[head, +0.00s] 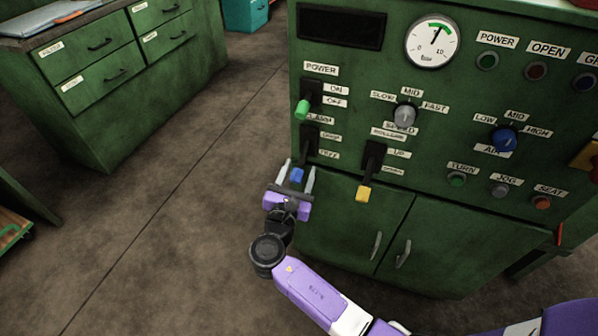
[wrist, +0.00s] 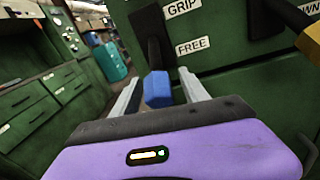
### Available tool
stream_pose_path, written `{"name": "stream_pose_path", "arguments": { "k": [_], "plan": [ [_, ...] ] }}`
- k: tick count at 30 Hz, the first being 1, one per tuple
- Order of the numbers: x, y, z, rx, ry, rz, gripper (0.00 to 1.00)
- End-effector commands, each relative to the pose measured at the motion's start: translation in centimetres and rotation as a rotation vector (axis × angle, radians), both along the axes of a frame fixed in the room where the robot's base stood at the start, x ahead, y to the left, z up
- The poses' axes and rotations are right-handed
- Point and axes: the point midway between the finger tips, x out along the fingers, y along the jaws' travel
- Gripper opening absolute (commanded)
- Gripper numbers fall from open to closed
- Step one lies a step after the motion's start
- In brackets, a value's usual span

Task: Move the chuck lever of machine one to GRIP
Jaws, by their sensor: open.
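The chuck lever has a blue handle (head: 296,175) on a black slotted plate (head: 309,140) on the green machine's front panel. Its handle hangs low, on the FREE side. In the wrist view the blue handle (wrist: 157,89) sits between my gripper's two grey fingers, with the GRIP label (wrist: 182,8) above and the FREE label (wrist: 193,45) below it. My gripper (head: 296,178) is open around the handle; I cannot tell whether either finger touches it.
Above is the power lever with a green handle (head: 302,109). To the right is a lever with a yellow handle (head: 363,194). Cabinet doors (head: 335,222) with handles lie below. A green drawer cabinet (head: 110,75) stands at the left, with open floor between.

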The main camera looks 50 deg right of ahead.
Motion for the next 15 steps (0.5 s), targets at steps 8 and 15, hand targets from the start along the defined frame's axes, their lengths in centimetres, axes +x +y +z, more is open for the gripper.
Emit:
{"name": "stream_pose_path", "arguments": {
  "k": [8,15],
  "plan": [
    [0.07,-0.08,0.01,0.0,0.0,0.001,0.48],
    [0.06,-0.06,0.0,0.0,-0.001,0.001,0.01]
  ]
}}
